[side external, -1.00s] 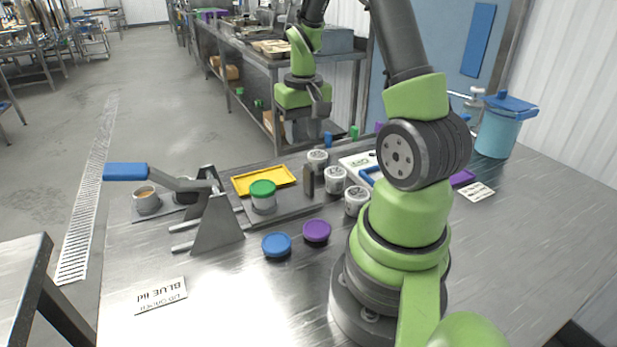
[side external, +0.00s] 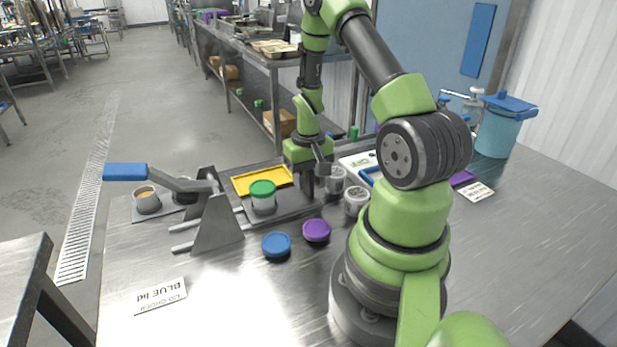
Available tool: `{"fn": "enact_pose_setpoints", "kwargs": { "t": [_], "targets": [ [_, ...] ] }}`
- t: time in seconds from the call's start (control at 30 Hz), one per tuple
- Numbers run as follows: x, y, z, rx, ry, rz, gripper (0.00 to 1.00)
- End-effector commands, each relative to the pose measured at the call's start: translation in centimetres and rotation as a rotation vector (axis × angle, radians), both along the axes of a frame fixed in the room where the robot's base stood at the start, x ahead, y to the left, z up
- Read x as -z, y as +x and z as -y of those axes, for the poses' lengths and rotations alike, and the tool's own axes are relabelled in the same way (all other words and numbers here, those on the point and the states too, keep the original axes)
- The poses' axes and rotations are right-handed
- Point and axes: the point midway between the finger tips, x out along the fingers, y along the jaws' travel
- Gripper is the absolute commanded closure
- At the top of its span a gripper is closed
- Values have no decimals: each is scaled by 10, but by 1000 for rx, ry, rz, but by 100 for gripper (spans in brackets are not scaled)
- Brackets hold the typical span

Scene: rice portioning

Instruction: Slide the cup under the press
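The cup with a green lid (side external: 263,205) stands upright on a flat metal plate (side external: 285,214), right of the press. The press (side external: 215,228) has slanted metal side plates and a lever with a blue handle (side external: 126,172) pointing left. My gripper (side external: 309,184) is low over the right part of the plate, at the spot of a dark upright block that it now mostly hides. It is to the right of the green-lidded cup, apart from it. Whether its fingers are closed on the block cannot be seen.
A yellow tray (side external: 241,187) lies behind the cup. White cups (side external: 356,201) stand close right of my gripper. A blue lid (side external: 276,243) and a purple lid (side external: 316,230) lie in front. A cup with brown contents (side external: 147,201) stands left.

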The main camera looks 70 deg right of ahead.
Motion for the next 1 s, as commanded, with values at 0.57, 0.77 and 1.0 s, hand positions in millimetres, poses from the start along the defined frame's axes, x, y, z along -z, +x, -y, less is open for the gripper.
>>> {"fn": "enact_pose_setpoints", "kwargs": {
  "t": [0.57,0.77,1.0],
  "targets": [
    [0,2,-1,-2,0,0,100],
    [-1,29,-27,-11,-1,1,100],
    [-1,63,-61,-6,-2,4,100]
  ]
}}
